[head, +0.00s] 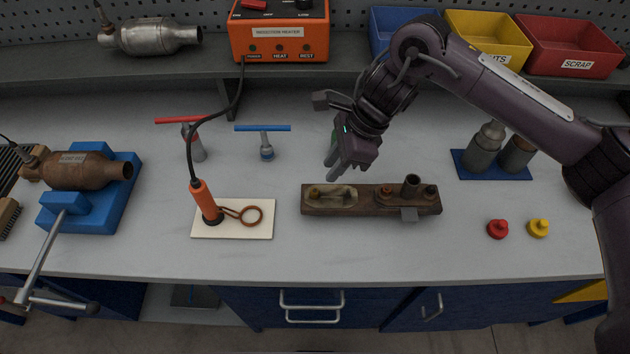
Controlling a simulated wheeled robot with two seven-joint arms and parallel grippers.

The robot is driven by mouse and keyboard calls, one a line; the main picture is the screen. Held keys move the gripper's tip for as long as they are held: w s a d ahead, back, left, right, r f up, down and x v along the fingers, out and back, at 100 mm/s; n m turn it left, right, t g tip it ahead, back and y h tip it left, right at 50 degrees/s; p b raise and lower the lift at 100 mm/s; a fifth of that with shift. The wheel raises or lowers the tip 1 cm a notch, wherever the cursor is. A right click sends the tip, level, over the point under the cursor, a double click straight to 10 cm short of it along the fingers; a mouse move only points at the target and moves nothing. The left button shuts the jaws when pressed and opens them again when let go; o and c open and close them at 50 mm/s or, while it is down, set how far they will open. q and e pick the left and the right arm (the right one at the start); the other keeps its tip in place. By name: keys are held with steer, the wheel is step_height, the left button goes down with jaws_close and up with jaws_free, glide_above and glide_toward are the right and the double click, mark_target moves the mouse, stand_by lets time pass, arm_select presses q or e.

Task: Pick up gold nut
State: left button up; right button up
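A rusty brown flange bar (345,208) lies on the bench at the middle. A small gold-brown nut (315,191) sits at its left end, by a pale, worn patch. A darker nut (430,191) sits at the right end, near a short upright tube (411,185). I cannot tell the metals of the nuts for certain. My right gripper (331,170) hangs just above and behind the left part of the bar, pointing down. Its two fingers look apart, with nothing seen between them. It is not touching the gold-brown nut. My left gripper is not in view.
An orange induction wand (204,200) rests on a white pad (232,231) to the left. Red (498,230) and yellow (538,228) caps stand to the right. A blue vise (115,195) holds a rusty converter (90,171). Blue, yellow and red bins line the shelf.

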mark_target(318, 191)
steer(key=shift+d, duration=0.25)
steer(key=shift+p+x, duration=0.35)
steer(key=shift+x, duration=0.55)
steer(key=shift+s+a+f+p, duration=0.2)
steer(key=shift+a+p, duration=0.05)
steer(key=shift+p, duration=0.05)
steer(key=p+x, duration=0.1)
steer(key=x, duration=0.1)
steer(key=p+x, duration=0.1)
steer(key=x, duration=0.1)
steer(key=shift+s+f+p, duration=0.2)
steer(key=shift+s+p, duration=0.05)
steer(key=shift+p, duration=0.1)
steer(key=shift+f, duration=0.3)
steer(key=shift+w+a+f, duration=0.15)
steer(key=shift+w+a, duration=0.05)
steer(key=shift+w, duration=0.05)
steer(key=shift+s, duration=0.1)
jaws_close()
steer(key=shift+r, duration=0.2)
